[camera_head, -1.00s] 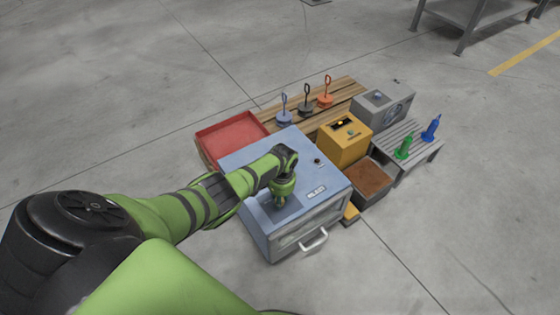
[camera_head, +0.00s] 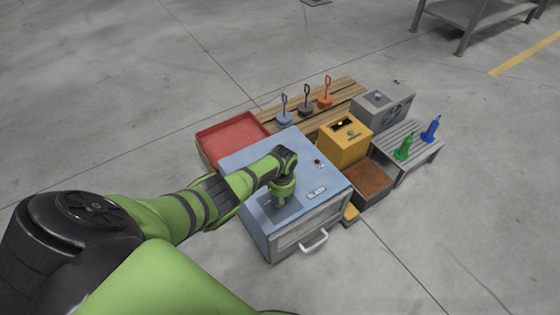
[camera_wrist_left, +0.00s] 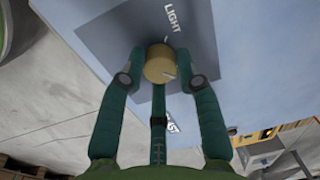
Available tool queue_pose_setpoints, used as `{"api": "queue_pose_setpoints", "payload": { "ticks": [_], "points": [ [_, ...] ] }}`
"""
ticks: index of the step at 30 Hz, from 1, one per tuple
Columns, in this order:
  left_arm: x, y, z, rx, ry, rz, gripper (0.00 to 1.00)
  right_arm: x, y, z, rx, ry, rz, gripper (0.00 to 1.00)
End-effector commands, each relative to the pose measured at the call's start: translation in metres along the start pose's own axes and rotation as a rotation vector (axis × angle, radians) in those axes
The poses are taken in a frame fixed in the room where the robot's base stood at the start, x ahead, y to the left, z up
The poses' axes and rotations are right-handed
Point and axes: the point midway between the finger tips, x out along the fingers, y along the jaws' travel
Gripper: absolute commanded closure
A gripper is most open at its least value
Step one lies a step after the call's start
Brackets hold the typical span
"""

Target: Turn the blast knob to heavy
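The blast knob (camera_wrist_left: 159,64) is a round, brass-coloured knob with a pale mark on its face. It sits on a dark grey panel (camera_wrist_left: 125,35) on top of the blue cabinet (camera_head: 252,155). The word LIGHT (camera_wrist_left: 174,16) shows beside it in the left wrist view. A partly hidden label (camera_wrist_left: 172,122) ends in "AST". My left gripper (camera_head: 281,203) points down over the panel. In the left wrist view its fingertips (camera_wrist_left: 161,58) sit on both sides of the knob, seemingly touching it. My right gripper is not in view.
A small reddish-dark knob or button (camera_head: 319,162) is on the cabinet top. A red tray (camera_head: 232,140), a yellow box (camera_head: 344,145) and a brown-filled bin (camera_head: 370,180) stand close around. Open floor lies in front.

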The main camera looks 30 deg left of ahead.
Motion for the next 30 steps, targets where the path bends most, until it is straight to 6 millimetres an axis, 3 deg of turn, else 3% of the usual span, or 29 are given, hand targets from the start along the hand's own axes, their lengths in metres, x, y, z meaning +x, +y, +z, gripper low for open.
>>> {"api": "queue_pose_setpoints", "payload": {
  "ticks": [17,22,30],
  "points": [
    [-0.008,0.000,-0.001,0.000,0.003,0.001,0.45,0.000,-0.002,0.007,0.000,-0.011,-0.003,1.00],
    [-0.026,0.000,0.000,0.002,0.004,-0.001,0.45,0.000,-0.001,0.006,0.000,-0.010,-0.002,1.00],
    [-0.073,-0.001,-0.001,0.001,0.006,-0.003,0.45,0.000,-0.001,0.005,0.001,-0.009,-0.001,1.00]
  ]
}}
